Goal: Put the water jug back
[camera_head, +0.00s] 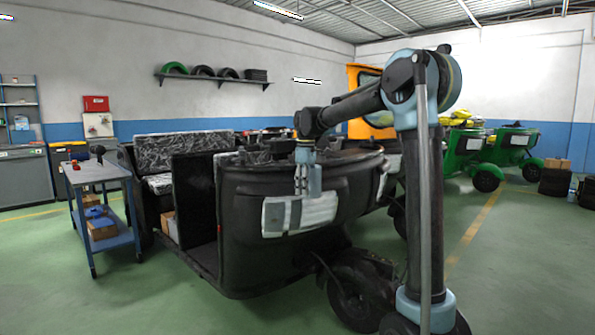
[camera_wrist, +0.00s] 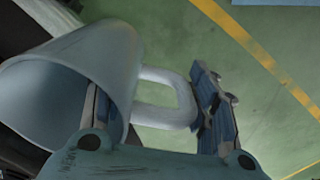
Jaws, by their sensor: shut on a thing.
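The water jug (camera_wrist: 75,58) is a pale blue-grey open vessel with a looped handle. In the wrist view it lies across the left, its mouth toward the camera. My gripper (camera_wrist: 150,86) is shut on the jug, with one finger at the mouth and the other outside the handle. The handle lies between the fingers. In the head view my gripper (camera_head: 303,182) hangs down in front of the dark rickshaw (camera_head: 265,235). A small pale blue-grey shape beside it (camera_head: 315,180) looks like the jug.
A blue trolley (camera_head: 108,225) with tools and boxes stands left of the rickshaw. A wall shelf unit (camera_head: 20,103) holds a pale blue item at the far left. Green rickshaws (camera_head: 465,150) and stacked tyres (camera_head: 555,182) are at the right. Open green floor lies at the right.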

